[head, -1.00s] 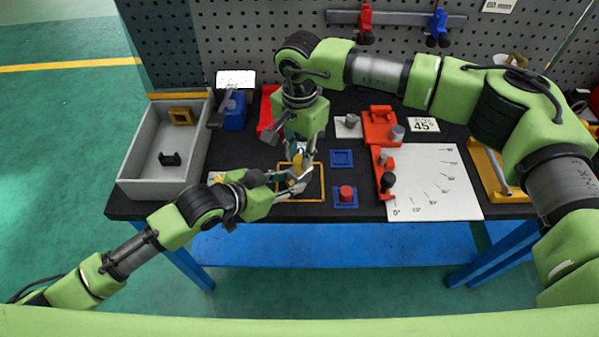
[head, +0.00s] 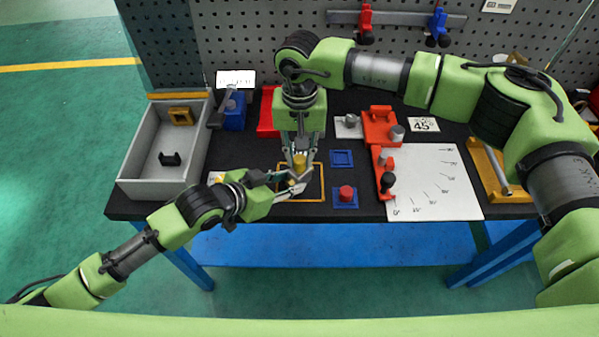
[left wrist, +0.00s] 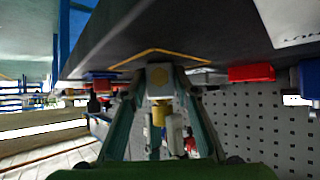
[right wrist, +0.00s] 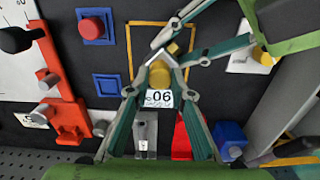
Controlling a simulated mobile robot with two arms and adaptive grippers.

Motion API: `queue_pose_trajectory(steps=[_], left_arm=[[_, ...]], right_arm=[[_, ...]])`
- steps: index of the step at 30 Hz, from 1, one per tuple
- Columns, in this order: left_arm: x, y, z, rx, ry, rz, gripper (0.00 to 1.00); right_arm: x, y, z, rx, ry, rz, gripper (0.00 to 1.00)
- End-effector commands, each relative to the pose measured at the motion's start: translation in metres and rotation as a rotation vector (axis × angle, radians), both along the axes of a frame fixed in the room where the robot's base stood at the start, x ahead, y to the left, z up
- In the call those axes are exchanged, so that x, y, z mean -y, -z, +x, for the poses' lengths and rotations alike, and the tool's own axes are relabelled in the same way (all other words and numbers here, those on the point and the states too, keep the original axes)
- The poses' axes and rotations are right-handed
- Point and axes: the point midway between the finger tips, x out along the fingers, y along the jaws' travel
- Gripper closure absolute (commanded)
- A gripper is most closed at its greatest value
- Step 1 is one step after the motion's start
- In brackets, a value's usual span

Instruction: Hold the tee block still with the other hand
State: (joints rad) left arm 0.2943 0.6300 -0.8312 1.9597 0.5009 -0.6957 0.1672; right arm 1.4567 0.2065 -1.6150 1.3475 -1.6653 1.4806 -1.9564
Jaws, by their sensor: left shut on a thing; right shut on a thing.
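My left gripper (head: 292,186) is shut on a small block low over the yellow outlined square (head: 322,200). This looks like the tee block (left wrist: 160,76), pale with a yellow round spot, between the left fingertips in the left wrist view. My right gripper (head: 300,166) points down just behind it and is shut on a yellow cylinder (right wrist: 159,73), which also shows in the left wrist view (left wrist: 158,113). The left fingers (right wrist: 176,46) reach in close to the cylinder in the right wrist view. Fingers hide where the cylinder and block meet.
A grey bin (head: 137,173) stands at left. A blue pad with a red knob (head: 346,192) and an empty blue pad (head: 341,158) lie right of the square. A red fixture (head: 379,128) and a white angle board (head: 436,180) are further right.

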Motion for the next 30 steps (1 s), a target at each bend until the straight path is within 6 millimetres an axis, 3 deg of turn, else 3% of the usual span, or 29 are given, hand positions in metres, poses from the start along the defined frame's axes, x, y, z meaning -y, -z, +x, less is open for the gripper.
queue_pose_trajectory(steps=[10, 21, 30], left_arm=[[-0.0012, 0.0024, -0.0006, -0.004, -0.001, 0.004, 1.0], [-0.0011, 0.0025, -0.0006, -0.005, -0.001, 0.005, 1.0], [-0.0012, 0.0025, -0.0006, -0.005, -0.001, 0.005, 1.0]], right_arm=[[-0.0012, -0.0021, 0.0001, 0.001, -0.031, 0.003, 1.0], [-0.0012, -0.0022, -0.0001, 0.001, -0.43, 0.003, 1.0], [-0.0012, -0.0022, -0.0001, 0.001, -0.458, 0.003, 1.0]])
